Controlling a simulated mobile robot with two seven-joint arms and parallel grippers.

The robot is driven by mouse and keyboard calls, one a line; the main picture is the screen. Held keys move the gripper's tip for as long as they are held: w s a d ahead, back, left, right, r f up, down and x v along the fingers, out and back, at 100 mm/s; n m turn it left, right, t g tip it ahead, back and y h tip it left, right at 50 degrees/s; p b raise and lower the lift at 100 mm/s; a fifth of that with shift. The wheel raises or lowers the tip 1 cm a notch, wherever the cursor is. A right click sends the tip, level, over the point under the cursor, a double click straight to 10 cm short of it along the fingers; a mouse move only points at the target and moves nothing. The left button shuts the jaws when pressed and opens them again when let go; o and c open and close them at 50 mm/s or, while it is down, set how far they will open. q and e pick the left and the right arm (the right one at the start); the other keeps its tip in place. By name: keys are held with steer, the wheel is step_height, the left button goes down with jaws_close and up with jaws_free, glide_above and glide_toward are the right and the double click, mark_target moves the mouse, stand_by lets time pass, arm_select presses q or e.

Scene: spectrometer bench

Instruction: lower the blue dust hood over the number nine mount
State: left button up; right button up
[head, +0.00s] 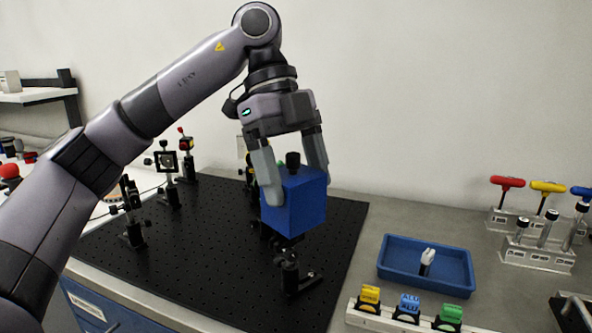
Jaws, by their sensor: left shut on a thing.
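The blue dust hood (306,208) is a box with a black knob on top. My left gripper (296,182) is shut on it, with its fingers pointing down along the sides. The hood hangs above the black breadboard (215,285), over a black post mount (290,272) near the board's right side. The mount's lower part and foot show under the hood; its top is hidden or close beneath the hood. I cannot read a number nine on any mount. My right gripper is not in view.
Other optic mounts stand on the board's left, such as one with a square frame (167,165) and a shorter one (132,225). More stand partly hidden behind the hood. Right of the board are a blue tray (400,272), coloured blocks in a rack (408,305) and drivers in stands (540,255).

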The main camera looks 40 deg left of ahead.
arm_select(q)
steer(key=shift+f+b, duration=0.35)
steer(key=shift+f, duration=0.35)
steer(key=shift+f, duration=0.25)
steer(key=shift+f+b, duration=1.15)
steer(key=shift+f, duration=0.7)
steer(key=shift+f, duration=0.2)
stand_by(0.3)
steer(key=o, duration=1)
